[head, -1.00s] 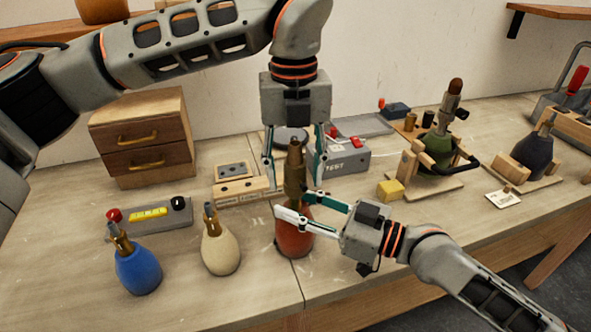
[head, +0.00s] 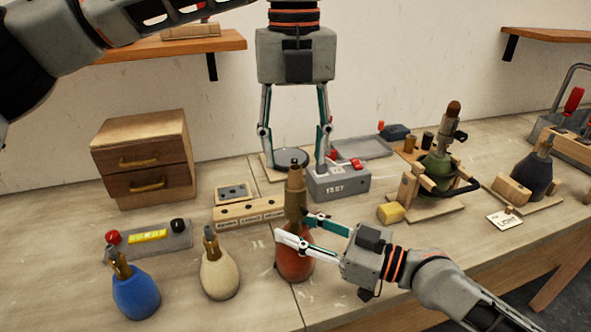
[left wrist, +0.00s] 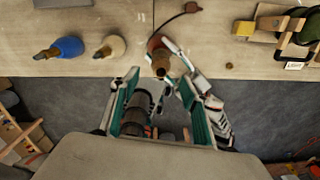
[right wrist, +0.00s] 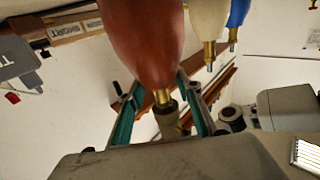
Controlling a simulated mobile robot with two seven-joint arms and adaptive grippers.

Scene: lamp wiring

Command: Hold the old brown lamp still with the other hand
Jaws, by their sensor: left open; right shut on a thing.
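The reddish-brown lamp (head: 296,262) stands upright on the table near its front edge, with a brass neck and socket (head: 295,192) on top. My right gripper (head: 293,229) is shut on the upper part of the lamp, coming from the right. In the right wrist view the lamp body (right wrist: 143,40) appears upside down, its brass neck between the fingers. My left gripper (head: 294,165) is open, pointing down and empty, above and behind the lamp top. In the left wrist view the lamp's socket (left wrist: 160,62) lies beyond the open fingers (left wrist: 160,105).
A blue lamp (head: 136,292) and a cream lamp (head: 220,275) stand to the left. A grey test box (head: 338,184), a wooden block with holes (head: 249,211) and a drawer unit (head: 145,160) are behind. A green lamp in a wooden cradle (head: 437,168) and yellow block (head: 391,213) are right.

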